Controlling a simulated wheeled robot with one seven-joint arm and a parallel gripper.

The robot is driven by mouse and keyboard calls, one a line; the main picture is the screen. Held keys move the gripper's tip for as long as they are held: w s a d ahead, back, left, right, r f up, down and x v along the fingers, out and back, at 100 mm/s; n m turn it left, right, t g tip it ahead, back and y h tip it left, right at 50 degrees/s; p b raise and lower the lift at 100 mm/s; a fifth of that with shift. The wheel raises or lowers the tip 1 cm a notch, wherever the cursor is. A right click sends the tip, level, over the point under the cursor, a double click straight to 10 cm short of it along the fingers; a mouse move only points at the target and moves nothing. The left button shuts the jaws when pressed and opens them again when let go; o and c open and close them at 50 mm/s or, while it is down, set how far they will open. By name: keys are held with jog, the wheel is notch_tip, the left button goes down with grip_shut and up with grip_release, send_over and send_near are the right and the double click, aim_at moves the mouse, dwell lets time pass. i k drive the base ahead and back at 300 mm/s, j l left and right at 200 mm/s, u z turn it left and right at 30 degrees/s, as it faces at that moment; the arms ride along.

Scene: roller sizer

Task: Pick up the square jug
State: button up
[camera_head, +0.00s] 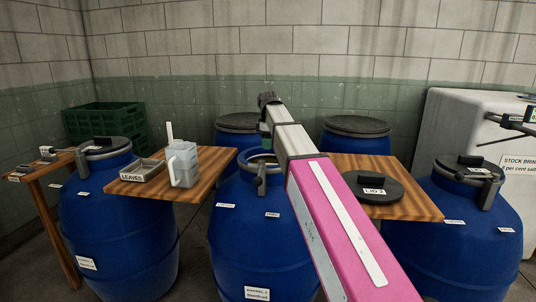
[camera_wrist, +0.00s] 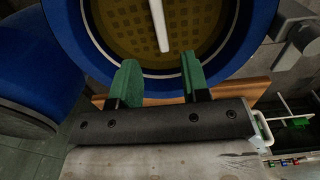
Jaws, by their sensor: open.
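The square jug (camera_head: 183,164) is a pale, boxy, translucent vessel with a handle at its front left. It stands upright on a wooden board (camera_head: 205,190), left of my arm in the head view. A thin white upright piece shows behind or in it; I cannot tell which. My gripper (camera_wrist: 158,77) is open, with two green fingers apart and nothing between them. It hangs over the open middle barrel (camera_wrist: 232,40), to the right of the jug and apart from it. I cannot make out the jug for certain in the wrist view.
A LEAVES tray (camera_head: 142,171) sits left of the jug. Lidded blue barrels (camera_head: 115,225) stand left and right. A dark lid (camera_head: 373,187) lies on the right board. A pale bar (camera_wrist: 159,25) crosses the barrel mouth. A green crate (camera_head: 103,127) is behind at left.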

aim_at(182, 157)
jog(key=k, duration=1)
